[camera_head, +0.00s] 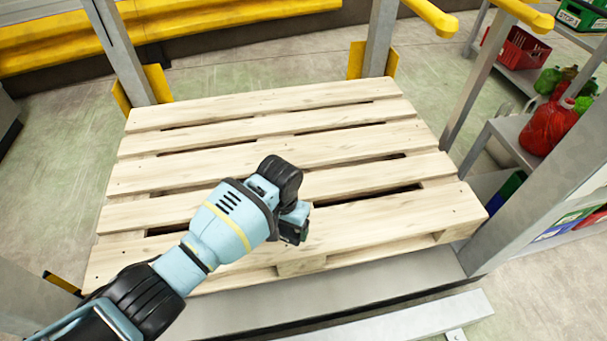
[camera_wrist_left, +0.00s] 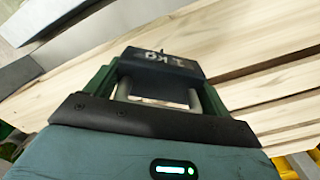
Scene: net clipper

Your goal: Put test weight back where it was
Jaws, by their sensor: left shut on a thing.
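The test weight (camera_wrist_left: 163,62) is a dark block with pale lettering that looks like "1 KG". In the left wrist view it sits between the fingers of my left gripper (camera_wrist_left: 158,88), which is shut on it. In the head view my left gripper (camera_head: 296,223) is over the front part of the wooden pallet (camera_head: 270,140), and the weight is mostly hidden by the wrist there. I cannot tell whether the weight touches the boards. My right gripper is not in view.
The pallet top is bare, with gaps between its slats. Grey posts with yellow guards (camera_head: 357,60) stand behind it, and another grey post (camera_head: 560,190) at its right. Shelves at the right hold a red crate (camera_head: 520,48) and red bottles (camera_head: 548,125).

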